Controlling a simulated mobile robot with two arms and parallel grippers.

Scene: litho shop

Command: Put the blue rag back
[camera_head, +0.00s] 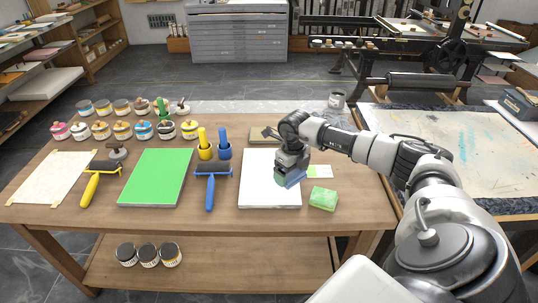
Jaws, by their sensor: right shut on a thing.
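My right gripper (288,171) points down over the right part of the white slab (258,185) on the wooden table. It is shut on the blue rag (294,179), a small light-blue piece showing under the fingers. Much of the rag is hidden by the gripper, and I cannot tell whether it touches the slab. My left gripper is out of view.
A green sponge (323,198) lies right of the slab. A blue-handled roller (211,185), yellow and blue pots (224,150) and a green slab (155,177) stand to the left. Several ink jars (122,130) fill the back left. The table's front strip is mostly clear.

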